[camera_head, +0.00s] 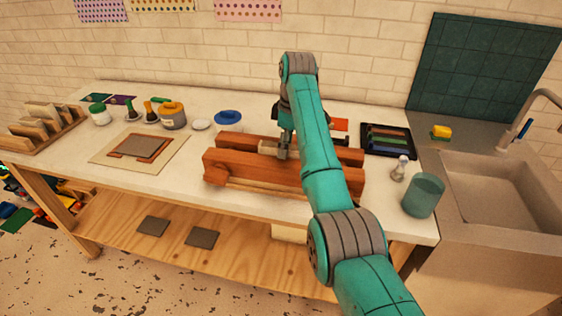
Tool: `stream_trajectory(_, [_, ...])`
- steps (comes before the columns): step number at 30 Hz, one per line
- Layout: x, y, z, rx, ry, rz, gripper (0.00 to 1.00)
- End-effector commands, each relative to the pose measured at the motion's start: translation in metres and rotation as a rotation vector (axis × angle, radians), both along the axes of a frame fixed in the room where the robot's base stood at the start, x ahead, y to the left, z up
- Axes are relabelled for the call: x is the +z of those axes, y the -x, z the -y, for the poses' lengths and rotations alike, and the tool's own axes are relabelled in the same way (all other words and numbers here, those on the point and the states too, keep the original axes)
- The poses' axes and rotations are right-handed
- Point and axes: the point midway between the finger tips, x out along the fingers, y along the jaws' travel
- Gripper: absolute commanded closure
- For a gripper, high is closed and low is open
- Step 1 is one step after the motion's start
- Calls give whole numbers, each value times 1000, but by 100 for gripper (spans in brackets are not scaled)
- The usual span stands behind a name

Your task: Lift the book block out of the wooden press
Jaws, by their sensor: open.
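The wooden press (235,167) lies on the white workbench, its two reddish-brown beams running left to right with a gap between them. A small pale part of the book block (267,147) shows in that gap, near the middle of the press. My gripper (282,152) points down over the gap, right at the book block. Its fingers are open. I cannot tell whether they touch the block. My teal arm hides the right part of the press and perhaps part of the block.
A dark tray (387,140), a small bottle (400,168) and a teal cup (423,195) stand to the right, before the sink (500,190). A board (140,148) lies to the left.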

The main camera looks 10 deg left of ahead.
Motion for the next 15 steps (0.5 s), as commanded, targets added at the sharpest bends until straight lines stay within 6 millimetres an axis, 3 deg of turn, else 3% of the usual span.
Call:
stream_trajectory(4, [1,0,0,0,0,0,42])
stream_trajectory(11, [1,0,0,0,0,0,100])
stream_trajectory(15, [0,0,0,0,0,0,100])
